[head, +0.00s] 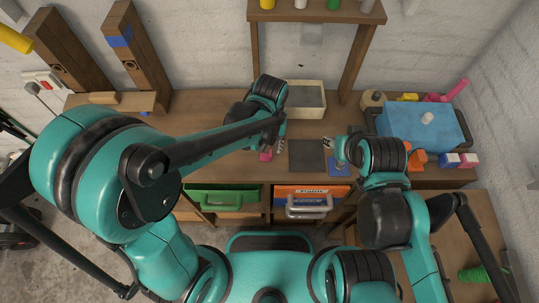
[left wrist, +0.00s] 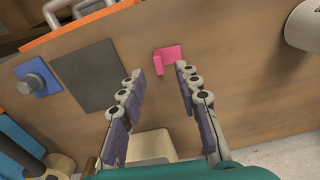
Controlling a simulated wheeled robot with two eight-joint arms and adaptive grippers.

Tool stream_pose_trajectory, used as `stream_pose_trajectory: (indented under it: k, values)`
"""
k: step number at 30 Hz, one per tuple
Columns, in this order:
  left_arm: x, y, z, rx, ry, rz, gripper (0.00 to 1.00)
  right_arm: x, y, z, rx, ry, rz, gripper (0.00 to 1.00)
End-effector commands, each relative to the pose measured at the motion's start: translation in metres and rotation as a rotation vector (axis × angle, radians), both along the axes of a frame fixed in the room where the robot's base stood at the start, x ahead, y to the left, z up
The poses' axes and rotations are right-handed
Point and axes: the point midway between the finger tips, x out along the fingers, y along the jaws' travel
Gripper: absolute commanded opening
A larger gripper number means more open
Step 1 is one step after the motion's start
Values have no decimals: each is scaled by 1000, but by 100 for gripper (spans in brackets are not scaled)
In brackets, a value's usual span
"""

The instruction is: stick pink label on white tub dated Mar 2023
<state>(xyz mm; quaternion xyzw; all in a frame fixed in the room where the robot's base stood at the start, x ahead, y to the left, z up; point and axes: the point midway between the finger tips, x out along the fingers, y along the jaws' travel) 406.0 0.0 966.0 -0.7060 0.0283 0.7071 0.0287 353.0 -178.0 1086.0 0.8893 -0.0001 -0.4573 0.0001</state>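A small pink folded piece (left wrist: 170,60), possibly the pink label, lies on the bench; it also shows in the head view (head: 265,156). My left gripper (left wrist: 158,75) is open and empty, its fingertips pointing down at the bench around the near side of the pink piece, not touching it. It also shows in the head view (head: 279,143). A white cylindrical tub (left wrist: 306,25) stands partly in view at the upper right of the left wrist view; no date on it is readable. My right gripper (head: 339,151) is above a blue pad, its fingers mostly hidden.
A dark square mat (head: 307,155) and a blue pad with a grey knob (head: 339,168) lie on the bench. A cream bin (head: 323,101) stands at the back. A blue box (head: 425,122) and coloured items fill the right. A green drawer (head: 220,196) is below the front edge.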

Motion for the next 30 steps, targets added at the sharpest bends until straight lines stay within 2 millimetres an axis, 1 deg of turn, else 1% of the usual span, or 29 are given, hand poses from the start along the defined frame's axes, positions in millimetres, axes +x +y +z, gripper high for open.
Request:
stream_pose_trajectory:
  k: [1, 6, 9, 12, 18, 19, 22, 23, 30]
  values:
    - [0, 0, -9, 0, 0, 0, 33, 0, 0, -5, 0, 0, 0, 40]
    - [-1, -2, -36, 0, -1, -1, 33, 0, 0, -17, 0, 0, 0, 40]
    - [-1, -2, -48, -1, -1, 0, 33, 0, 0, -21, 0, 0, 0, 40]
    - [-1, -2, -53, -1, -2, 0, 33, 0, 0, -22, 0, 0, 0, 40]
    - [-1, -2, -52, -1, -2, 0, 33, 0, 0, -21, 0, 0, 0, 40]
    - [-1, -2, -52, -1, -2, 0, 30, 0, 0, -21, 0, 0, 0, 40]
    - [-1, -2, -52, -1, -2, 0, 4, 0, 0, -21, 0, 0, 0, 40]
    - [-1, -2, -52, -1, -2, 0, 0, 0, 0, -21, 0, 0, 0, 40]
    - [-1, -2, -52, -1, -2, 0, 0, 0, 0, -21, 0, 0, 0, 40]
